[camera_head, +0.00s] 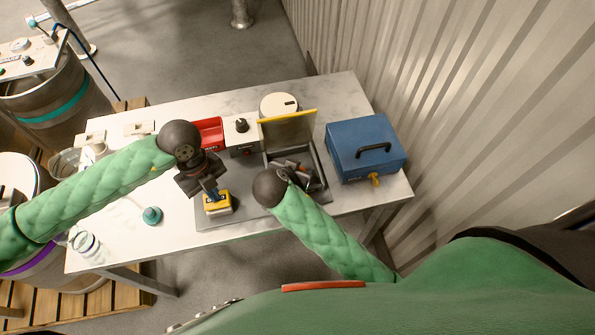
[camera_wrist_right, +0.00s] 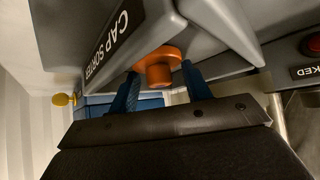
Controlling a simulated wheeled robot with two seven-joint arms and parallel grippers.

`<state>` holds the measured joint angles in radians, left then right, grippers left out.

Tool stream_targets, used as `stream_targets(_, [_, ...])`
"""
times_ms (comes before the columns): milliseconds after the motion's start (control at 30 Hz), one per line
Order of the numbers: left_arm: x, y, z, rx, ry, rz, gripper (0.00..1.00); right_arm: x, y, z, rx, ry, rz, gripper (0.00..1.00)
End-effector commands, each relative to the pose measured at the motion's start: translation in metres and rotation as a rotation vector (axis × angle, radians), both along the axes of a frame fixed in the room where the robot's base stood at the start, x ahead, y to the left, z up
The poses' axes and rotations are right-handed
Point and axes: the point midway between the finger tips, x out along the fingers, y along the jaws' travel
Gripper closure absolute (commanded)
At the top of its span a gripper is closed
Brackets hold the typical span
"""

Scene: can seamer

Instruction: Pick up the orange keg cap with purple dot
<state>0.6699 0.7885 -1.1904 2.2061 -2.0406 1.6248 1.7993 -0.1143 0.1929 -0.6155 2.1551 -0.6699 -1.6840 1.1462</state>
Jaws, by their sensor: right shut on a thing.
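The orange keg cap (camera_wrist_right: 158,62) shows in the right wrist view between the two blue fingers of my right gripper (camera_wrist_right: 160,85). The gripper is shut on it. No purple dot is visible on the side that I see. The cap is at the grey cap sorter (camera_wrist_right: 108,42), close to its sloping walls. In the head view my right gripper (camera_head: 300,176) is over the grey sorter bin, and the cap is hidden or too small to tell. My left gripper (camera_head: 212,192) points down just above a yellow-topped block (camera_head: 218,203); its jaw opening is unclear.
A blue box with a black handle (camera_head: 366,148) stands at the table's right. A red bin (camera_head: 208,132), a white knob unit (camera_head: 241,128) and a raised yellow-edged lid (camera_head: 290,127) are behind the grippers. A teal cap (camera_head: 152,215) lies front left. The corrugated wall (camera_head: 430,100) is close on the right.

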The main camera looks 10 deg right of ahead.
Motion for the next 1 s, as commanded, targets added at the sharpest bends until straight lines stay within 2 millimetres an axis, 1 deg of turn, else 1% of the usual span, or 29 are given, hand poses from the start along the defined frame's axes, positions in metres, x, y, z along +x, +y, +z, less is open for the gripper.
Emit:
stream_targets(167, [0.000,0.000,-0.001,0.001,0.000,0.000,1.00,0.000,0.001,0.014,0.003,-0.001,-0.001,0.73])
stream_targets(500, [0.000,0.000,-0.001,0.001,0.000,0.000,1.00,0.000,0.001,0.074,0.004,-0.002,-0.002,0.73])
stream_targets(600, [0.000,0.000,-0.001,0.000,0.001,0.000,1.00,0.000,0.001,0.087,0.003,-0.003,-0.001,0.73])
stream_targets(833, [0.000,0.000,-0.001,0.001,0.000,0.000,1.00,0.000,0.001,0.111,0.003,-0.002,-0.001,0.73])
stream_targets(1000, [0.000,0.000,-0.001,0.000,0.001,0.000,1.00,0.000,0.000,0.125,0.003,-0.002,-0.001,0.73])
